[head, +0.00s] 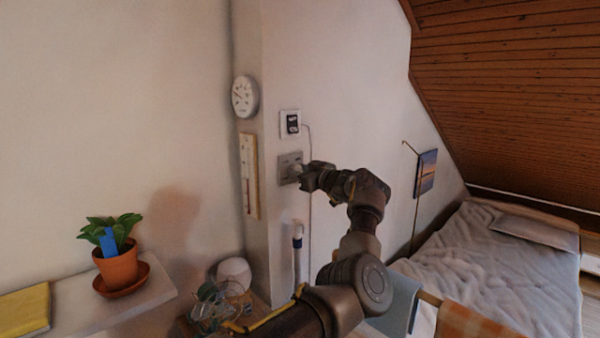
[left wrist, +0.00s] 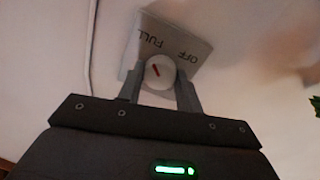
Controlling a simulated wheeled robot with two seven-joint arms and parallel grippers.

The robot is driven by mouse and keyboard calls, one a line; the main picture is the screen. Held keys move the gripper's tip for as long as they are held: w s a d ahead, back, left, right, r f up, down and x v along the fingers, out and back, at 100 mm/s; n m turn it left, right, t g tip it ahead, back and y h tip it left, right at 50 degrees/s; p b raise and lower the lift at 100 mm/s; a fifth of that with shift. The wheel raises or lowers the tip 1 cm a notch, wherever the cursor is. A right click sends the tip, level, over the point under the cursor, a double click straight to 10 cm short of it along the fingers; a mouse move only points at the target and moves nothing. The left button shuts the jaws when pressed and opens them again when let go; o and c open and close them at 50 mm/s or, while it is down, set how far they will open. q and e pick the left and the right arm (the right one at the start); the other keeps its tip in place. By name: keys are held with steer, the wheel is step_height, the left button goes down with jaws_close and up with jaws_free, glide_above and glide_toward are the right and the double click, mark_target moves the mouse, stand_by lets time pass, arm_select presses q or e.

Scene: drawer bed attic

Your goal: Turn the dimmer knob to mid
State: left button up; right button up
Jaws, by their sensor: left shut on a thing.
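The dimmer is a grey wall plate (head: 290,166) on the wall at the centre of the head view. In the left wrist view the plate (left wrist: 203,52) appears tilted and shows the words FULL and OFF. Its round white knob (left wrist: 160,72) has a red pointer mark and sits between the fingers. My left gripper (left wrist: 160,82) is shut on the knob. In the head view the left gripper (head: 303,174) reaches the plate and partly hides it and the knob. My right gripper is not in view.
A white socket or switch with a black device (head: 292,123) and a hanging cord is just above the plate. A round dial (head: 245,96) and a thermometer (head: 249,175) hang to its left. A potted plant (head: 116,265) stands on a shelf at left. A bed (head: 480,270) is at right.

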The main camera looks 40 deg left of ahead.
arm_select(q)
steer(key=n+b, duration=0.4)
steer(key=n, duration=0.5)
steer(key=n+b, duration=0.4)
steer(key=n, duration=0.5)
steer(key=shift+f+g+y+b, duration=0.2)
steer(key=shift+g+y+b, duration=0.1)
steer(key=shift+b, duration=0.1)
stand_by(0.4)
steer(key=o, duration=1)
steer(key=shift+d, duration=0.15)
